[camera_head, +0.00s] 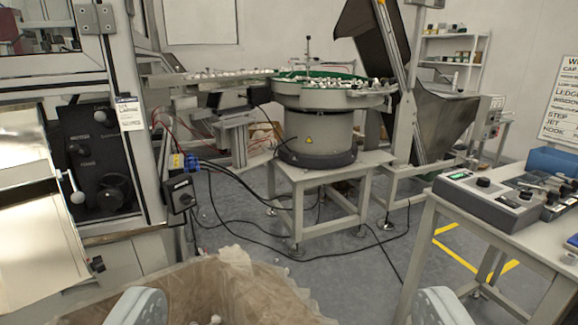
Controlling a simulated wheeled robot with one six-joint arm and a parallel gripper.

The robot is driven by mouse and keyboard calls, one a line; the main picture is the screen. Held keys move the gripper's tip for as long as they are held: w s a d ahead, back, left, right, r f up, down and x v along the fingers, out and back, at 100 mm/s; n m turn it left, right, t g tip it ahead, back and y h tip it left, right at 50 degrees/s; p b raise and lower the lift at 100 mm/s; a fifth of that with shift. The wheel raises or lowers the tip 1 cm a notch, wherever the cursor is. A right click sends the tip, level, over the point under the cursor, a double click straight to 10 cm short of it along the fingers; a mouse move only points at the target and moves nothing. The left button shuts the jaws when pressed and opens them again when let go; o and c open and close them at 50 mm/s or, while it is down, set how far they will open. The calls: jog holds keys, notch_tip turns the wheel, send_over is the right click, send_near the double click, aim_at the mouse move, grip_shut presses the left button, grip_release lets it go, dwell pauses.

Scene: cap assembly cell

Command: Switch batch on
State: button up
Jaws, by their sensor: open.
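No label reading "batch" is legible, so I cannot tell which switch it is. A black box with a rotary knob (180,194) is fixed to the left machine's post. A black panel (97,150) with dark round knobs is set in that machine, its lettering too small to read. A grey control box (488,205) with a green display, a black knob and a dark switch lies on the right table. My gripper (288,306) is open and empty at the bottom edge, its two grey fingers wide apart, away from all of these.
A crumpled clear bag (225,290) lines a bin below my gripper. A bowl feeder (318,130) with caps stands on a low frame (325,177) at the centre. Black cables (270,227) run over the floor. The table (470,232) bounds the right; grey floor lies between.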

grip_shut()
dwell(1.4)
